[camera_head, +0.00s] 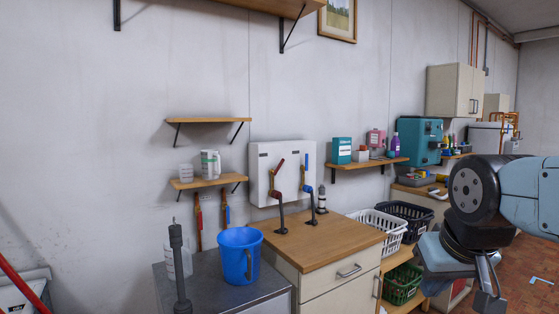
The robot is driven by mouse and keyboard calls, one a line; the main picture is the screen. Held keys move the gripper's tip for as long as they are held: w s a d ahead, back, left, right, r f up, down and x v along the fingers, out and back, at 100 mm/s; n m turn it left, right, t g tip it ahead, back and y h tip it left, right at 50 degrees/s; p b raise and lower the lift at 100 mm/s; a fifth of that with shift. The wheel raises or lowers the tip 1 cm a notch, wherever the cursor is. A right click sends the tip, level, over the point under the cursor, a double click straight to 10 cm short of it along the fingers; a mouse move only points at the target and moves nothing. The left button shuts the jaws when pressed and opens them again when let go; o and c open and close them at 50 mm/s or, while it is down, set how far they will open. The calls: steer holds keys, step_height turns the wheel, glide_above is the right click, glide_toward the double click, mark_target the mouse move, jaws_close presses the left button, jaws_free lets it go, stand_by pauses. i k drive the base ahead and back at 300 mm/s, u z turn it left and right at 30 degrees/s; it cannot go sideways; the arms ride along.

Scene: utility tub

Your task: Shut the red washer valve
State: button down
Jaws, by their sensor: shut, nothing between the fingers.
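A white wall box (259,184) hangs above the wooden counter, with two valves in front of it. The red valve's lever (279,165) is on the left and leans up to the right, above a dark bent pipe. The blue valve's lever (307,162) is just right of it and points about straight up. My gripper (490,298) is at the lower right, pointing down, far to the right of the valves and touching nothing. Its fingers are shut and empty. Which of the two valves is the washer's is not legible.
A wooden-topped cabinet (330,239) stands below the valves. A blue bucket (240,255) and a grey upright rod (179,265) stand left of it. A white basket (383,230) and a dark basket (407,215) lie right. A shelf (366,163) with bottles juts out right of the box.

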mark_target(274, 173)
steer(key=z, duration=0.25)
steer(key=i, duration=1.65)
steer(key=u, duration=0.7)
steer(key=i, duration=0.4)
steer(key=u, duration=0.25)
steer(key=k, duration=0.9)
steer(key=u, duration=0.2)
steer(key=i, duration=0.85)
steer(key=z, duration=0.15)
